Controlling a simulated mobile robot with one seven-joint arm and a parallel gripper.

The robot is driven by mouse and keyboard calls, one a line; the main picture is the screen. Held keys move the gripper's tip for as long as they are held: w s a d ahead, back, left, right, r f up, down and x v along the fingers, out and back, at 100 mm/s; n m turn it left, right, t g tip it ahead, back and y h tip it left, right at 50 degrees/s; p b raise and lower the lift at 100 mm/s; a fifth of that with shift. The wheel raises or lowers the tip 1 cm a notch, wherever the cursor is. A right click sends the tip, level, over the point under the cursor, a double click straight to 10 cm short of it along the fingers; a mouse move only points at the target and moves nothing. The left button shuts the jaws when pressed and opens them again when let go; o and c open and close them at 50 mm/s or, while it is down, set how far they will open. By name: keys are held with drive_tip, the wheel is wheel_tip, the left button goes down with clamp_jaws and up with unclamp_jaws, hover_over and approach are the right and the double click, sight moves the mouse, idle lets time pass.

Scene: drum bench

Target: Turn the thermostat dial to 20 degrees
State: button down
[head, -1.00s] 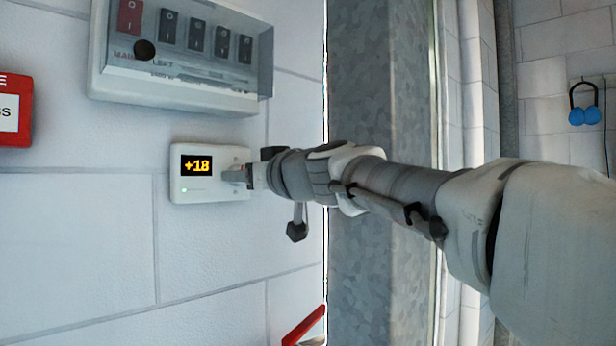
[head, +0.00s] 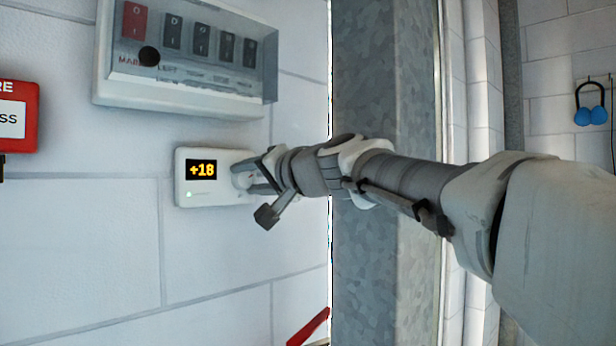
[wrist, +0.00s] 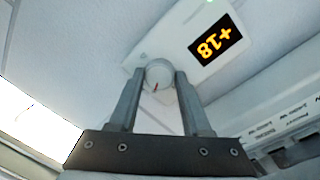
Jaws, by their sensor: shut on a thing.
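The thermostat (head: 208,196) is a white box on the wall, and its display (head: 201,170) reads +18 in orange. The display also shows in the wrist view (wrist: 215,40), tilted. The round white dial (wrist: 159,74) has a red mark that points down in that view. My gripper (wrist: 158,82) has one finger on each side of the dial and is shut on it. In the head view my gripper (head: 247,177) is at the thermostat's right side and hides most of the dial.
A switch panel (head: 170,92) with several rocker switches and a clear cover is just above the thermostat. A red sign (head: 20,117) is at the left. A grey post (head: 375,270) stands right of the wall. Blue ear defenders (head: 590,115) hang far right.

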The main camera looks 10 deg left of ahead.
drive_tip(key=m+p, duration=0.1)
drive_tip(key=m, duration=0.5)
drive_tip(key=shift+w+d+g, duration=0.1)
drive_tip(key=shift+g, duration=0.3)
drive_tip(key=m+y+p, duration=0.1)
drive_tip(key=m, duration=0.3)
drive_tip(key=shift+m, duration=0.4)
drive_tip(key=c, duration=0.6)
unclamp_jaws()
